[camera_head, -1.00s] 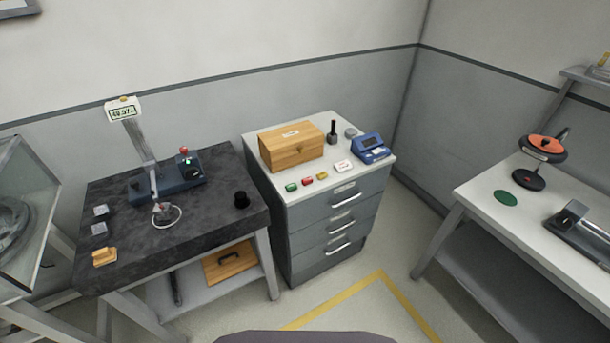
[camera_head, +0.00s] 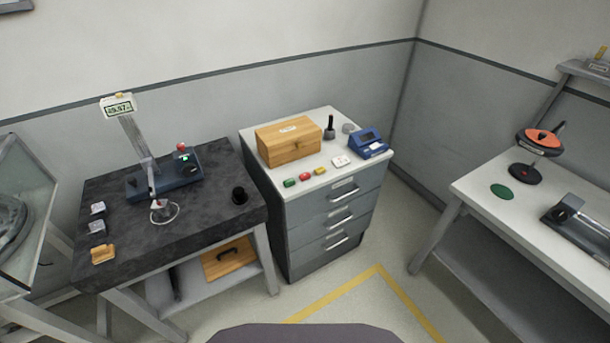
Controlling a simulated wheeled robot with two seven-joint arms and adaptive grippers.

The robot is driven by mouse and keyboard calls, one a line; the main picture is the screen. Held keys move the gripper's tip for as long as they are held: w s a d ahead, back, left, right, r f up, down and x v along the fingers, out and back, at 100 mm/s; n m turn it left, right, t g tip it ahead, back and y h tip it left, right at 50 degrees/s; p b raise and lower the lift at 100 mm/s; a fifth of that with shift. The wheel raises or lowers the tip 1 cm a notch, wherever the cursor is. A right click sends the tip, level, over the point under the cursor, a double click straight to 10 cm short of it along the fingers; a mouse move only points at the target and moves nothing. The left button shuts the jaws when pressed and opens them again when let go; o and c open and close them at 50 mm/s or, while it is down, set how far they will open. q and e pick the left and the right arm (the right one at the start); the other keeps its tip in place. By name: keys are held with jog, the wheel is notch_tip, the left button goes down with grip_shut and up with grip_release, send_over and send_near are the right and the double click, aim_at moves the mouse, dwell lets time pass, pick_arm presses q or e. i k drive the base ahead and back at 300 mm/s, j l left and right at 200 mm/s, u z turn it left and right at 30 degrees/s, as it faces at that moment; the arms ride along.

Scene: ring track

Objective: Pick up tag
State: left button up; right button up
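Three small tag-like pieces lie in a row on the white top of the drawer cabinet: a green one (camera_head: 290,183), a red one (camera_head: 305,176) and a yellow one (camera_head: 320,171). A small white card with a dark mark (camera_head: 341,161) lies to their right, in front of a blue device (camera_head: 368,143). I cannot tell which of these is the task's tag. Neither of my grippers is in view.
A wooden box (camera_head: 289,146) and a dark stamp-like object (camera_head: 329,128) stand behind the pieces on the cabinet (camera_head: 335,215). A dark bench (camera_head: 118,213) with a measuring stand is at left, a white bench (camera_head: 490,220) at right. Floor shows between them.

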aim_at(305, 177)
jog(key=i+l, duration=0.15)
jog(key=l, duration=0.15)
jog(key=i+l+u, duration=0.15)
jog(key=l, duration=0.15)
jog(key=i+l, duration=0.1)
jog(key=l, duration=0.25)
jog(key=i+l+u, duration=0.1)
jog(key=l, duration=0.2)
jog(key=i+l+u, duration=0.1)
jog(key=l, duration=0.25)
jog(key=i, duration=0.05)
